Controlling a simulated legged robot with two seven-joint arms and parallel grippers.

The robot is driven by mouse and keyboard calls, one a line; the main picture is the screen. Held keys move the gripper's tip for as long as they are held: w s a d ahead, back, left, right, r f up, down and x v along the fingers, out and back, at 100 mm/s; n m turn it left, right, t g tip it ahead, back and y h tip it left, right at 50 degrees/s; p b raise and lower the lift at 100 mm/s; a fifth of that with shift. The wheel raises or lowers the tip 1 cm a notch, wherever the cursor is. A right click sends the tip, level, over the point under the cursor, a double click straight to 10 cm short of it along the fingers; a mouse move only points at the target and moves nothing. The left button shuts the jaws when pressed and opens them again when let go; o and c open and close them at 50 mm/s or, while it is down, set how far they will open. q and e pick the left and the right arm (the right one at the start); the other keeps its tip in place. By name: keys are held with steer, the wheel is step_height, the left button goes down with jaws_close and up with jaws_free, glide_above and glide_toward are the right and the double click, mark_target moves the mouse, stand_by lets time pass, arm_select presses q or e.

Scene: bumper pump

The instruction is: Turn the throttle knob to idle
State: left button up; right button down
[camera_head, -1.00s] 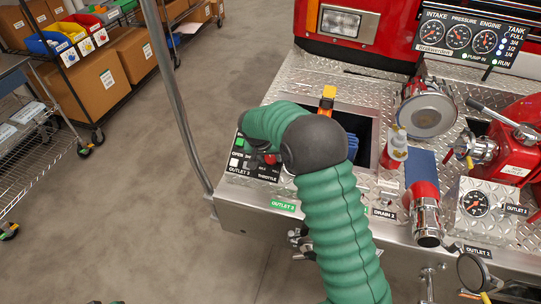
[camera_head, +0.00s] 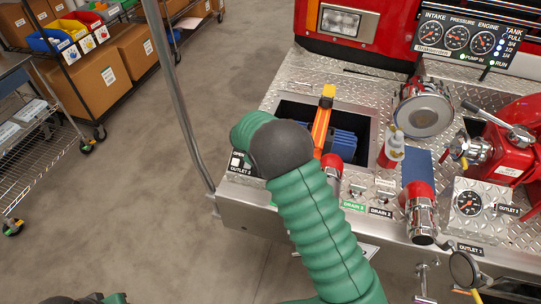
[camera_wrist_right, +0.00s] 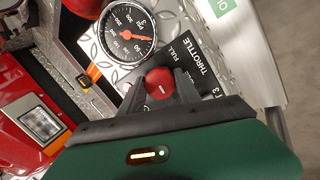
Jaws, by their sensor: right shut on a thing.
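The red throttle knob (camera_wrist_right: 160,83) sits on a black plate marked THROTTLE and FULL (camera_wrist_right: 189,58) in the right wrist view. A small white mark shows on its face. My right gripper (camera_wrist_right: 160,88) is shut on the knob, one dark finger on each side. The idle marking is not readable now. In the head view my green-sleeved right arm covers the knob and the gripper. My left gripper is not in view; a bit of green and dark arm shows at the bottom left edge.
A round pressure gauge (camera_wrist_right: 130,37) is beside the throttle plate. In the head view, an open bay (camera_head: 345,118) with an orange-yellow handle (camera_head: 322,120) lies just beyond my arm. A grey pole (camera_head: 178,95) stands to the left. Red-capped outlets (camera_head: 420,212) are to the right.

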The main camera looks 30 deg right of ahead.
steer(key=n+p, duration=0.1)
steer(key=n, duration=0.4)
steer(key=shift+s+a+n+t, duration=0.1)
steer(key=shift+n+t, duration=0.2)
steer(key=shift+f+n+t+h+p, duration=0.1)
steer(key=shift+n+t+h+p, duration=0.3)
steer(key=shift+n, duration=1.8)
steer(key=c, duration=0.9)
jaws_free()
steer(key=v, duration=1.6)
steer(key=shift+a+r, duration=0.2)
steer(key=shift+r, duration=0.15)
